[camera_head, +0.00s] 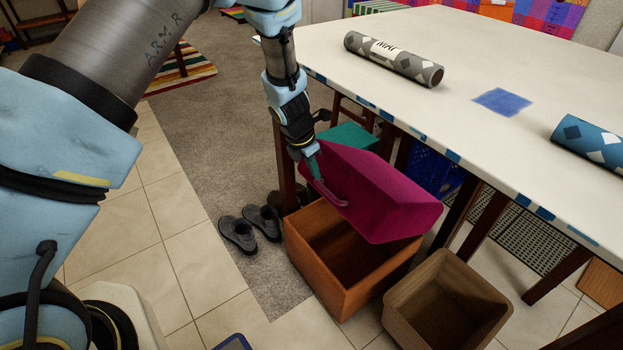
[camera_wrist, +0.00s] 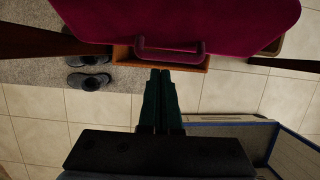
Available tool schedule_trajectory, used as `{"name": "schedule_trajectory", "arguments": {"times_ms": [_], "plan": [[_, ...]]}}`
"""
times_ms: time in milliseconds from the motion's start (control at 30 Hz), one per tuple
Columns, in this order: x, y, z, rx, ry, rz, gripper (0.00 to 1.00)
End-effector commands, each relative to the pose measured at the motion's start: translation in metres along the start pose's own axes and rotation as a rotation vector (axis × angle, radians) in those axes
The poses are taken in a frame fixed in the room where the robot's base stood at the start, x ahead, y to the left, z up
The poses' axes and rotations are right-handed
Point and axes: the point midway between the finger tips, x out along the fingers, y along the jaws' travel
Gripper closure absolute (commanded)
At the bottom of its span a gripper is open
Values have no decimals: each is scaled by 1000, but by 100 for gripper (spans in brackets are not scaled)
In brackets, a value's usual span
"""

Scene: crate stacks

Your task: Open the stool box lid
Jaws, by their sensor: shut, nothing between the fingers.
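The stool box (camera_head: 325,273) is an orange-brown wooden box on the floor beside the table. Its magenta padded lid (camera_head: 385,193) is raised and tilted, and the dark inside of the box shows below it. A curved magenta handle (camera_head: 330,193) sits on the lid's near edge. My gripper (camera_head: 316,176) is shut with nothing in it, at the lid's left edge close to the handle. In the wrist view the shut fingers (camera_wrist: 161,75) point at the handle (camera_wrist: 170,48), with the lid (camera_wrist: 180,18) above. Whether they touch it is hard to tell.
A white table (camera_head: 450,90) stands over the lid's far side, with rolled mats on top. An open brown bin (camera_head: 445,300) stands right of the box. Dark shoes (camera_head: 240,233) lie to the left. Tiled floor (camera_head: 190,255) is clear further left.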

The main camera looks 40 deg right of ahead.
Motion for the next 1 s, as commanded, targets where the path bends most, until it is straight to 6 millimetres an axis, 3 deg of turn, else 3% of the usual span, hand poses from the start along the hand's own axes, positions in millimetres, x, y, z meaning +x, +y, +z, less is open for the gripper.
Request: {"name": "schedule_trajectory", "arguments": {"times_ms": [133,400,500,667,1000], "plan": [[2,3,-15,-12,19,-4,100],[21,10,-100,-49,58,-21,100],[22,8,-116,-45,15,-22,100],[12,7,-121,-31,-115,-12,100],[-20,2,-101,-4,-335,4,100]]}}
